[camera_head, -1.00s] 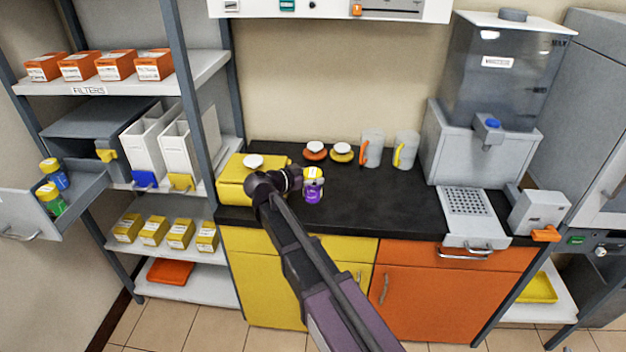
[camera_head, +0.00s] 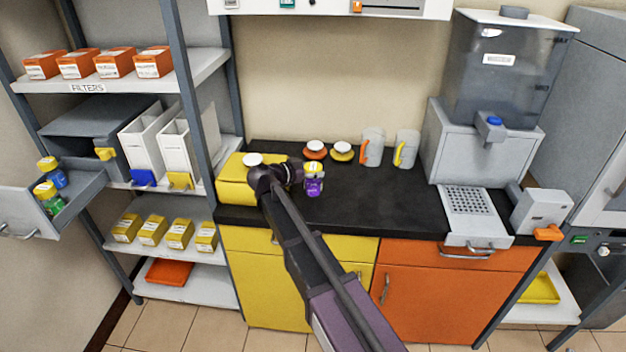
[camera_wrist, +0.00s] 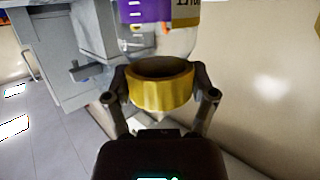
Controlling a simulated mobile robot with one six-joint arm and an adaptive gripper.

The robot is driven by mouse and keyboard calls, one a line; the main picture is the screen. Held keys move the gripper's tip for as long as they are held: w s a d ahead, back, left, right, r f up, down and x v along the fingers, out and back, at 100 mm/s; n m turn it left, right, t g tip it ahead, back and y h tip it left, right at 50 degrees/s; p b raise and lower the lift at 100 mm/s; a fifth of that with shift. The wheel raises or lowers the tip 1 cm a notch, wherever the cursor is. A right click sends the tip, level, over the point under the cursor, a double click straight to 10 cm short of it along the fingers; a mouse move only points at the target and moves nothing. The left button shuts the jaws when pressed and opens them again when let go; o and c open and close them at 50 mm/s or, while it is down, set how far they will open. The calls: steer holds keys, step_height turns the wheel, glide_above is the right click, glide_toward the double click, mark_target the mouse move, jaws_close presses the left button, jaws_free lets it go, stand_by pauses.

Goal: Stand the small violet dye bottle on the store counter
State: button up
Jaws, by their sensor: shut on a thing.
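The small violet dye bottle (camera_head: 313,186) is upright, with a yellow cap and a violet label, over the left part of the black store counter (camera_head: 375,210). My gripper (camera_head: 298,174) reaches it from the left at cap height. In the wrist view my gripper (camera_wrist: 160,90) has one finger on each side of the yellow cap (camera_wrist: 161,88) and is shut on it. The bottle's violet label (camera_wrist: 145,10) shows at the top edge of that view. I cannot tell whether the bottle's base touches the counter.
A yellow box (camera_head: 236,184) with a white knob stands left of the bottle. Two small lidded pots (camera_head: 315,150) and two mugs (camera_head: 372,148) stand behind. A grey dispenser (camera_head: 475,150) fills the right. The counter's middle front is clear. An open drawer (camera_head: 85,195) holds other bottles.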

steer(key=shift+f+b, duration=0.9)
steer(key=shift+f, duration=0.3)
steer(key=shift+f, duration=0.2)
steer(key=o, duration=1.2)
steer(key=shift+r, duration=0.15)
steer(key=shift+r, duration=0.15)
steer(key=p+v, duration=0.3)
steer(key=v, duration=0.9)
steer(key=shift+p, duration=0.3)
